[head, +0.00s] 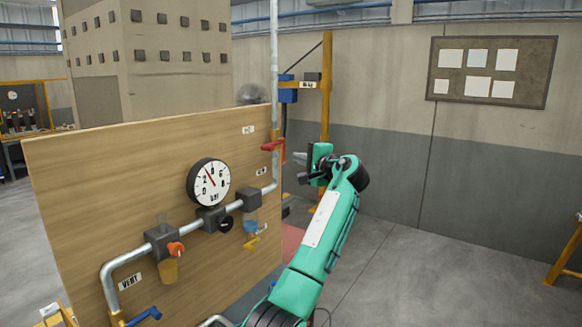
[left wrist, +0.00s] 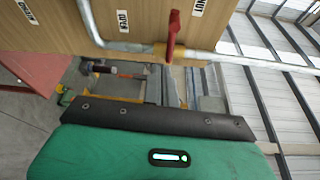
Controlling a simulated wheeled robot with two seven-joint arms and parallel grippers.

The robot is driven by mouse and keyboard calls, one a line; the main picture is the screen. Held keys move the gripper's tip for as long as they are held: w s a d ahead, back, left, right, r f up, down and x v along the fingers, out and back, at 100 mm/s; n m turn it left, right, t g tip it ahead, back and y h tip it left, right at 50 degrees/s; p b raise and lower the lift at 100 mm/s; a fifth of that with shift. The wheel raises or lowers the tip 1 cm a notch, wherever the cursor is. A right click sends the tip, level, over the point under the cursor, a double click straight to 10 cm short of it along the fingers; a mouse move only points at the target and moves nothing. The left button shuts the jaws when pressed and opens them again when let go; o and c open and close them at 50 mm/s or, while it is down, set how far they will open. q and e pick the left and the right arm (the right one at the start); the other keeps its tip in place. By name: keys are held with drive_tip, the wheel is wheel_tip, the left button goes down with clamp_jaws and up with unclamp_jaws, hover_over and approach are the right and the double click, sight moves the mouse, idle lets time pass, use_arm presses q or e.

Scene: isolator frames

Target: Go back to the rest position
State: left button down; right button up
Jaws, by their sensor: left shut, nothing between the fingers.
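My left gripper (head: 302,168) shows in the head view at the end of my green arm, just past the right edge of the wooden panel (head: 110,175). It is shut and empty, pointing left. It is apart from the red valve handle (head: 272,145) on the upright pipe, to the handle's right and a little lower in the picture. In the left wrist view the red handle (left wrist: 173,35) stands across the pipe, above my green wrist housing. The fingertips are not clear there. My right gripper is in neither view.
The panel carries a pressure gauge (head: 208,183), grey pipes, an orange knob (head: 175,248), a yellow handle (head: 251,243) and a blue handle (head: 148,314). A yellow post (head: 326,85) stands behind my gripper. The grey floor (head: 430,270) at right is largely clear.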

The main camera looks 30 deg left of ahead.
use_arm(q)
drive_tip(key=shift+w+d, duration=0.15)
drive_tip(key=shift+d, duration=0.75)
drive_tip(key=shift+w, duration=0.1)
